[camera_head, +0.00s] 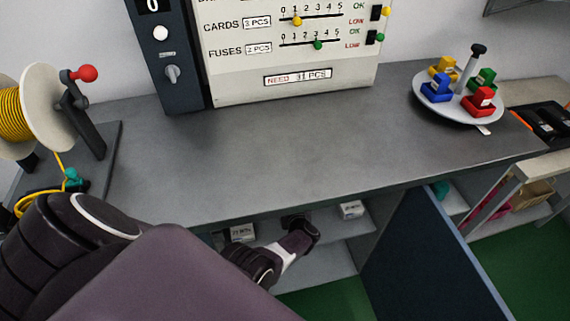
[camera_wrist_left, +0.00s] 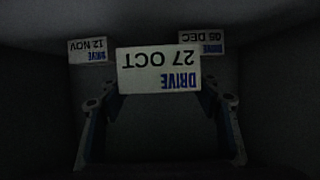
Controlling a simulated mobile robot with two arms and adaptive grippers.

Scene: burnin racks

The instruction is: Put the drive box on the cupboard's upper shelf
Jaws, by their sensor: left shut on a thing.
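My left arm reaches under the counter into the open cupboard (camera_head: 350,229); its gripper cannot be made out in the head view. In the left wrist view my left gripper (camera_wrist_left: 160,86) is shut on a white drive box (camera_wrist_left: 158,70) labelled 27 OCT, which appears upside down. Beyond it are two more drive boxes, 12 NOV (camera_wrist_left: 88,50) at left and 05 DEC (camera_wrist_left: 202,43) at right. In the head view, two small white boxes show in the cupboard, one left (camera_head: 242,232) and one right (camera_head: 352,209) of my arm. Whether the held box touches a shelf is unclear. My right gripper is not in view.
The blue cupboard door (camera_head: 430,262) stands open at right. On the grey counter (camera_head: 290,155) are a yellow cable reel (camera_head: 40,108), a panel (camera_head: 290,50) and a round tray (camera_head: 432,104) of coloured pieces. The counter's middle is clear. The cupboard interior is dark.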

